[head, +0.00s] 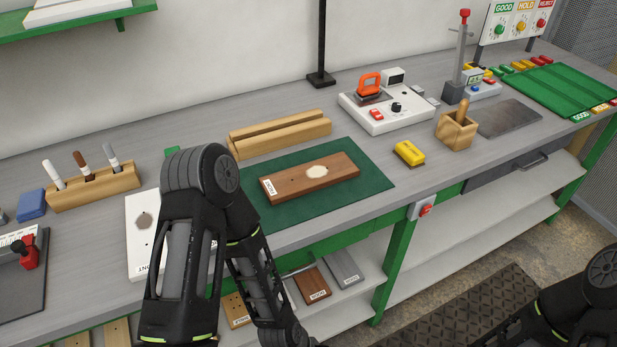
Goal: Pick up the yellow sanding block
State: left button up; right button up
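The yellow sanding block (409,152) lies on the grey workbench (425,178), near its front edge. It sits right of the green mat (290,215) and left of a small wooden holder. Nothing covers it and no gripper touches it. My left arm rises in front of the bench at left centre and bends back down; its gripper does not show. Only part of my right arm shows at the lower right corner, and its gripper does not show either.
A brown board (310,178) lies on the mat. The wooden holder (456,132) and a white device with an orange handle (378,108) stand near the block. A red switch (425,210) is on the bench front below it. Bench around the block is clear.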

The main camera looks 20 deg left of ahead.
aim_at(414, 158)
jog(key=i+l, duration=0.15)
jog(key=l, duration=0.3)
jog(key=i+l+u, duration=0.1)
jog(key=l, duration=0.35)
jog(key=i+l, duration=0.15)
jog(key=l, duration=0.35)
jog(key=i+l+u, duration=0.1)
jog(key=l, duration=0.35)
jog(key=i+l, duration=0.15)
jog(key=l, duration=0.35)
jog(key=u, duration=0.05)
